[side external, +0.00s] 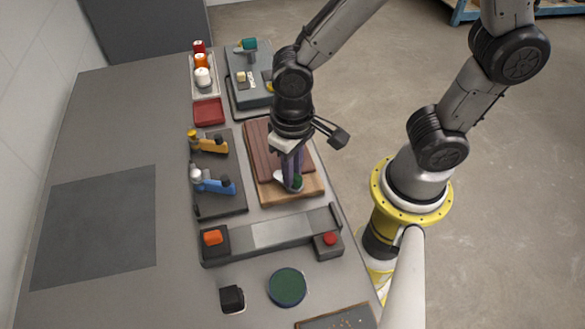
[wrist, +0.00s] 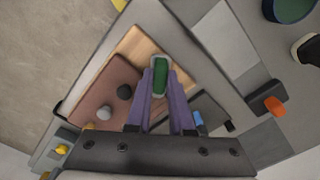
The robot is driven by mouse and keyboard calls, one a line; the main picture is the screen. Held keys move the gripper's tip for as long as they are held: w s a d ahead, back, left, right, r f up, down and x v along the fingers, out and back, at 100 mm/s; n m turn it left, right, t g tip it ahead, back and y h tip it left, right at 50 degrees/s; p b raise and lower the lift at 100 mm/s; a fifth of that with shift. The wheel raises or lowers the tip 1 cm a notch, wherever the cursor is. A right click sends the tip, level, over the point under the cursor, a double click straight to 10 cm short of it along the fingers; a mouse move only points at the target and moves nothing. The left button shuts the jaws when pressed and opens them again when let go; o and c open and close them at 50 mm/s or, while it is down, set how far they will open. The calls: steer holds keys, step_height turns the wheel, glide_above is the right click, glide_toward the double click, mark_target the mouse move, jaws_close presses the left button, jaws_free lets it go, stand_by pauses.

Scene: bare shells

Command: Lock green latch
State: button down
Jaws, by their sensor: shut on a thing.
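The green latch (wrist: 160,76) shows in the wrist view as a green piece with a pale rim, between the tips of my purple fingers. In the side view a small green part (side external: 297,182) with a white piece beside it shows at the near end of a wooden board (side external: 276,196). My gripper (side external: 289,178) points down over that board, its fingers shut on the green latch. It also shows in the wrist view (wrist: 160,88). The fingers hide part of the latch, and I cannot tell its exact turn.
A red-brown panel (side external: 258,140) covers much of the board. To the left, a dark plate (side external: 221,158) carries orange and blue clamps. Nearer lies a grey rail unit (side external: 270,234) with orange and red knobs, then a green-topped round dish (side external: 287,287). The table's left side is clear.

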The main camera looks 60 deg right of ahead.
steer(key=m, duration=0.3)
steer(key=shift+m, duration=2.3)
steer(key=c, duration=0.8)
jaws_free()
steer(key=shift+r, duration=0.1)
step_height(320, 180, up, 14)
